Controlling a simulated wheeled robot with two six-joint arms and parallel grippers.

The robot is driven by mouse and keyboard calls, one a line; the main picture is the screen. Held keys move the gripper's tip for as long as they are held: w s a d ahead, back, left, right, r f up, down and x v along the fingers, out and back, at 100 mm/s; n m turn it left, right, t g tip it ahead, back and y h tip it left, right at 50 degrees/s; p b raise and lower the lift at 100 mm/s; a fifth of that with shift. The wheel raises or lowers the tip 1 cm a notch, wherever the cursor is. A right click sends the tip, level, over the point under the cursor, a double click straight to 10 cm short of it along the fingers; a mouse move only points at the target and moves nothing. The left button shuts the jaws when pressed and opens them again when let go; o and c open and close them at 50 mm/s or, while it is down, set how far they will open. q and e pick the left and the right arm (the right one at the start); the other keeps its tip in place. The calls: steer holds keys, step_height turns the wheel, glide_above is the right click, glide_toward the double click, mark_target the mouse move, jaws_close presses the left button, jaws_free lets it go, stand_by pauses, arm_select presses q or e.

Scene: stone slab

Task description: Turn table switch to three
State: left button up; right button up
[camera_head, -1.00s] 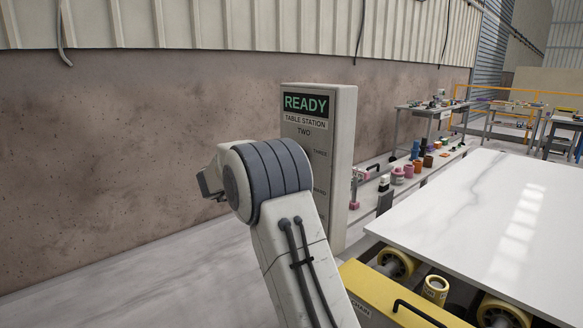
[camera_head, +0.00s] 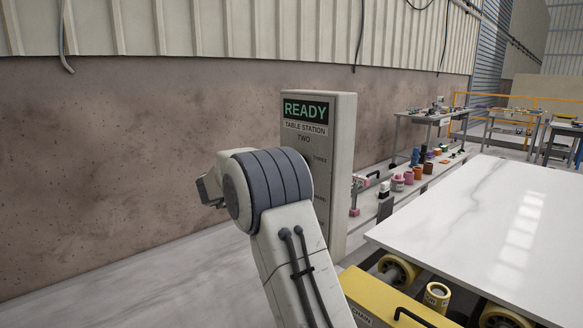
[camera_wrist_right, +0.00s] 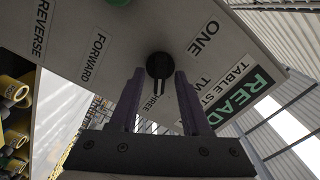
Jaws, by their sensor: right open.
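The grey switch panel (camera_head: 345,175) stands upright beyond my arm in the head view, with a green READY sign and the label TABLE STATION. The black round table switch (camera_wrist_right: 159,65) shows in the right wrist view; my arm hides it in the head view. Its handle extends down in the picture, towards the THREE label (camera_wrist_right: 152,105); its exact setting is unclear. ONE (camera_wrist_right: 204,38) and TWO (camera_wrist_right: 205,86) lie to its right. My right gripper (camera_wrist_right: 160,76) is open, its fingers on either side of the switch handle; contact is unclear. My left gripper is out of view.
FORWARD (camera_wrist_right: 97,52) and REVERSE (camera_wrist_right: 42,28) labels sit on the panel's left in the wrist view. The white stone slab (camera_head: 480,220) lies right of the panel, above a yellow machine part (camera_head: 385,300). Benches with tools (camera_head: 430,118) stand behind.

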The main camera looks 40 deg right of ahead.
steer(key=a, duration=1)
steer(key=shift+s+a+b, duration=0.2)
steer(key=shift+s+b, duration=0.1)
steer(key=shift+s, duration=0.1)
